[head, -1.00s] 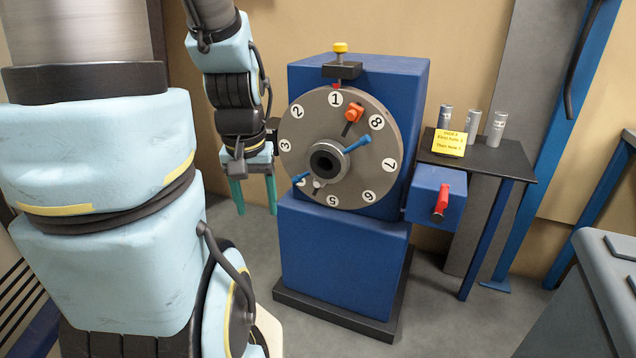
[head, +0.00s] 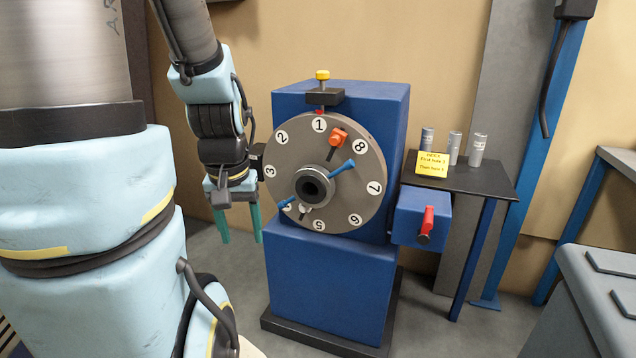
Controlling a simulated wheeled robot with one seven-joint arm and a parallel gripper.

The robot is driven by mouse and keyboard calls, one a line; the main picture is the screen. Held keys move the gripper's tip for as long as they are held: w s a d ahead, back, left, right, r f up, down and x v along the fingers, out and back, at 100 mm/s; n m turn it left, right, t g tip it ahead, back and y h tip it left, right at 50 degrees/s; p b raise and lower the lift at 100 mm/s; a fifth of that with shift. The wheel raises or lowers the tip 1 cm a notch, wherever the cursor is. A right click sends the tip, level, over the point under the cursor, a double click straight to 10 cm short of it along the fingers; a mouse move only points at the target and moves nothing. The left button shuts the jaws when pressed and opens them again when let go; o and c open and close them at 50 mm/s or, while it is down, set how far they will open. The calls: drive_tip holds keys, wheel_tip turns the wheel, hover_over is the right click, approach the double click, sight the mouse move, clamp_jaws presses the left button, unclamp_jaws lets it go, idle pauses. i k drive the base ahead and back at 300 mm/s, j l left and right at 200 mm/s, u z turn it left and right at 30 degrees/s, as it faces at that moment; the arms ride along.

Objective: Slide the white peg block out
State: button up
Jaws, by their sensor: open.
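A grey dial disc (head: 350,210) with numbered white circles is on the front of a blue cabinet. A small whitish piece (head: 306,209), probably the white peg block, sits on the disc just below the hub, near number 5. It is too small to make out well, and a dark slot seems to run beside it. My gripper (head: 239,226) hangs to the left of the disc, fingers pointing down. Its teal fingers are apart with nothing between them. It is clear of the white piece.
An orange block (head: 338,136) and a blue lever (head: 341,171) are on the disc, around the dark hub (head: 313,185). A yellow-topped pin (head: 322,77) is above. A blue box with a red handle (head: 428,220) juts out right. A side table (head: 480,178) holds several grey cylinders.

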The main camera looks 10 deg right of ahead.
sight(303, 209)
drive_tip(key=k+j+u, duration=0.1)
drive_tip(key=k+u, duration=0.15)
drive_tip(key=k, duration=0.4)
drive_tip(key=l+u, duration=0.25)
drive_tip(key=u, duration=0.2)
drive_tip(key=i+l+u, duration=0.1)
drive_tip(key=l+u, duration=0.15)
drive_tip(key=u, duration=0.15)
drive_tip(key=l+u, duration=0.25)
drive_tip(key=u, duration=0.2)
